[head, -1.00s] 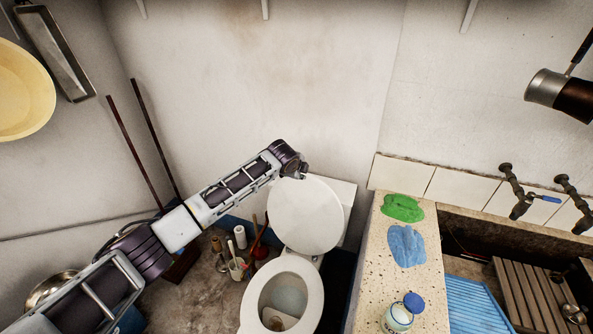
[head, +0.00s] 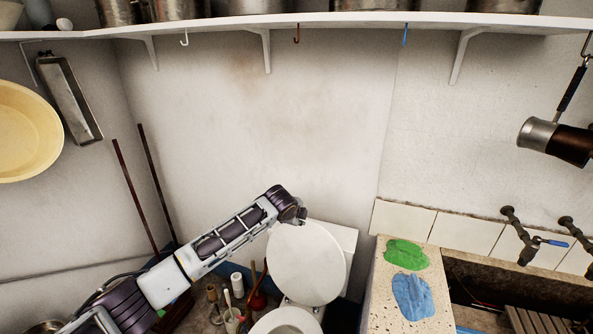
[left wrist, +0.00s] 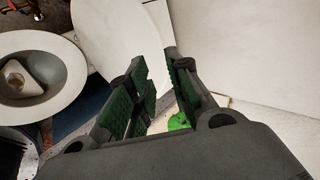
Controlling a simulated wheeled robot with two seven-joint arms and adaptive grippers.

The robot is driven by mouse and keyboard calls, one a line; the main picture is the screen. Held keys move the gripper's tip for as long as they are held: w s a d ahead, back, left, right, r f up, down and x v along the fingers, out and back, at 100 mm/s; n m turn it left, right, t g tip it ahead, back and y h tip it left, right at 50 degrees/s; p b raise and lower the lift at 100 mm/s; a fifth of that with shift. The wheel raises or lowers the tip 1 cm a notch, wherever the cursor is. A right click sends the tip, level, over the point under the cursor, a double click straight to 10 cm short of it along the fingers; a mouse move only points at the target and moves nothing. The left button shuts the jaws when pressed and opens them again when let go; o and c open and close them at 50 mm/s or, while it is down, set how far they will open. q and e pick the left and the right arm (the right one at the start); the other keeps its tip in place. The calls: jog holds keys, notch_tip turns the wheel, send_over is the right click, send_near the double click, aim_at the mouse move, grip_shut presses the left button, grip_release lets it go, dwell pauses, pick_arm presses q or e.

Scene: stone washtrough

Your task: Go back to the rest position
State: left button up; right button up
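My left arm comes in from the lower left in the head view, and its wrist end (head: 287,205) is in front of the raised toilet lid (head: 306,262). The fingers are hidden there. In the left wrist view my left gripper (left wrist: 160,85) has its green-padded fingers spread apart, with nothing between them. The toilet bowl (left wrist: 38,75) shows at the left of that view, with the lid beside it. My right gripper is in neither view.
A stone counter (head: 385,315) holds a green cloth (head: 407,253) and a blue cloth (head: 412,296). Taps (head: 520,236) are on the right wall. A shelf (head: 345,20) with pots and hooks runs along the top. Two dark poles (head: 135,195) lean at the left. The wall space between is clear.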

pick_arm(q)
jog(key=s+d+f+n+g+h, duration=0.1)
jog(key=s+f+n, duration=0.3)
jog(key=s, duration=0.5)
jog(key=s+f+n+g, duration=0.1)
jog(key=s+f+n, duration=0.3)
jog(key=s, duration=0.5)
jog(key=s+a+f+n+g+y, duration=0.1)
jog(key=s+a+f+n+y, duration=0.15)
jog(key=s+a+n, duration=0.7)
jog(key=s+a+f+n+g+y, duration=0.1)
jog(key=s+a+f+n, duration=0.2)
jog(key=s+a, duration=1.2)
jog(key=s+d+f+g, duration=0.1)
jog(key=s+f, duration=0.1)
jog(key=f, duration=1.5)
jog(key=s+f+g, duration=0.1)
jog(key=s+f, duration=0.1)
jog(key=f, duration=1.4)
jog(key=s+a+f, duration=0.2)
jog(key=s+f, duration=0.7)
jog(key=s, duration=0.2)
jog(key=s+a+f+g, duration=0.1)
jog(key=s+a+f, duration=0.1)
jog(key=s+f, duration=0.8)
jog(key=shift+s+f+m, duration=0.3)
jog(key=shift+s+m, duration=0.15)
